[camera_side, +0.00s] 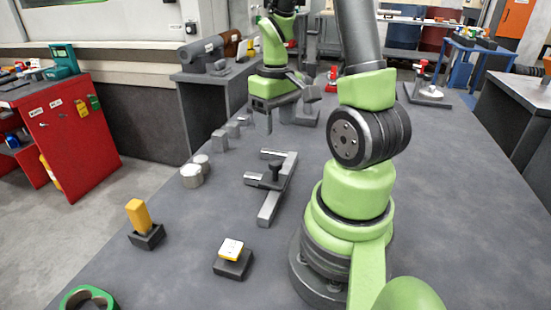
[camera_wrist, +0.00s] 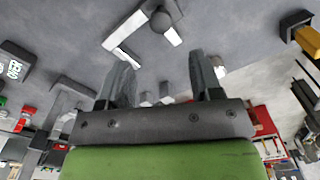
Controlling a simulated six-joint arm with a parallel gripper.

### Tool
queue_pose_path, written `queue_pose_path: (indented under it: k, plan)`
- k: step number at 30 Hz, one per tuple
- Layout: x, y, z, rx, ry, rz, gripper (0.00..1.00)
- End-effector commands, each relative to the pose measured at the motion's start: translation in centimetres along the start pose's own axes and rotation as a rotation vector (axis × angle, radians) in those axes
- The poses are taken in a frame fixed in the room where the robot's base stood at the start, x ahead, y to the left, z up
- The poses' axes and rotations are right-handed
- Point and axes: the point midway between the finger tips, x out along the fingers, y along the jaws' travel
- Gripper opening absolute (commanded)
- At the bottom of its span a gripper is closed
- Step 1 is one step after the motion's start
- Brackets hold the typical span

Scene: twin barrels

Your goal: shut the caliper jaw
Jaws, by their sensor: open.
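The caliper (camera_side: 268,208) lies flat on the grey table in front of my arm. It has a long grey beam, a fixed jaw at the far end and a sliding jaw with a dark knob (camera_side: 275,167). A gap shows between the two jaws. My gripper (camera_side: 268,122) is beyond the caliper in the side view, pointing down above the table. Its fingers (camera_wrist: 162,76) are apart and empty, not touching the caliper.
Grey blocks (camera_side: 220,140) and pale round pieces (camera_side: 192,175) stand left of the caliper. The table right of my arm is largely clear.

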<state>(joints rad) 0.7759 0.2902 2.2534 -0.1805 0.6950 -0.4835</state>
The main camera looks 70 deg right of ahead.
Motion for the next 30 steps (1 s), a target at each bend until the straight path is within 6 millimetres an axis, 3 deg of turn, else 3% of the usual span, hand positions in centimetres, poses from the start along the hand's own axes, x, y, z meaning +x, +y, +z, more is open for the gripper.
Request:
queue_pose_path:
  k: [16, 22, 30]
  plan:
    - [8.2, -0.1, 0.1, 0.001, -0.004, -0.002, 0.59]
    - [9.5, -0.1, 0.0, 0.003, -0.001, -0.001, 0.59]
    - [9.6, -0.1, 0.0, 0.002, 0.001, 0.0, 0.59]
